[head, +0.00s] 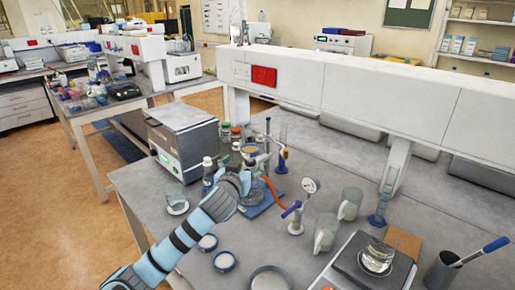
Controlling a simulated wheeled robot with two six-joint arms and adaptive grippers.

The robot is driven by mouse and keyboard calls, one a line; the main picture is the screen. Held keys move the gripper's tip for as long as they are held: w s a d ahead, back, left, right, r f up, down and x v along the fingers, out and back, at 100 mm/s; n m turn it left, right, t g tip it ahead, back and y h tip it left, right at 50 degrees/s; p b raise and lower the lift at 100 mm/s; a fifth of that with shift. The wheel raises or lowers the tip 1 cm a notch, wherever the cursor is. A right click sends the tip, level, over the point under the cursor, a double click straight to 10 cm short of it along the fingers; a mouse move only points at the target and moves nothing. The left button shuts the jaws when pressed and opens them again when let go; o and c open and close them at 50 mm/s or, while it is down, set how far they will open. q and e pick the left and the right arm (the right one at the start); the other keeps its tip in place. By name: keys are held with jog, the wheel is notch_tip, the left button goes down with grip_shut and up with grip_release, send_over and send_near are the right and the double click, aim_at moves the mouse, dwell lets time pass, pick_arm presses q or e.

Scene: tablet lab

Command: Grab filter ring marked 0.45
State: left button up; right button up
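Two small blue-rimmed round pieces with pale tops, which look like filter rings, lie on the bench near its front edge: one ring (207,243) and another ring (224,261) just nearer. Any marking on them is too small to read, so I cannot tell which is 0.45. My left arm reaches in from the bottom left, past and above the rings. My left gripper (245,175) is beyond them, near a glass assembly on a blue base (262,203). Its fingers are not clear enough to show whether they are open or shut. My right gripper is out of view.
A larger round dish (270,279) lies at the front edge. A grey box instrument (183,138), bottles, a pressure gauge (310,185) with orange tubing and two pale jugs (350,203) crowd the bench. A balance (375,264) and pen cup (441,270) stand at right.

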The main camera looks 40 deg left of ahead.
aim_at(248, 154)
pick_arm(q)
jog(key=w+a, duration=0.2)
jog(key=w, duration=0.1)
jog(key=w+a, duration=0.1)
jog(key=a, duration=0.1)
jog(key=shift+w+f, duration=0.25)
jog(key=shift+f, duration=0.1)
jog(key=x, duration=0.5)
jog(key=shift+w+f, duration=0.25)
jog(key=shift+w, duration=0.1)
jog(key=shift+w+a+f, duration=0.1)
jog(key=shift+w, duration=0.25)
jog(key=shift+s, duration=0.1)
jog(key=shift+c, duration=0.7)
jog(key=c, duration=0.8)
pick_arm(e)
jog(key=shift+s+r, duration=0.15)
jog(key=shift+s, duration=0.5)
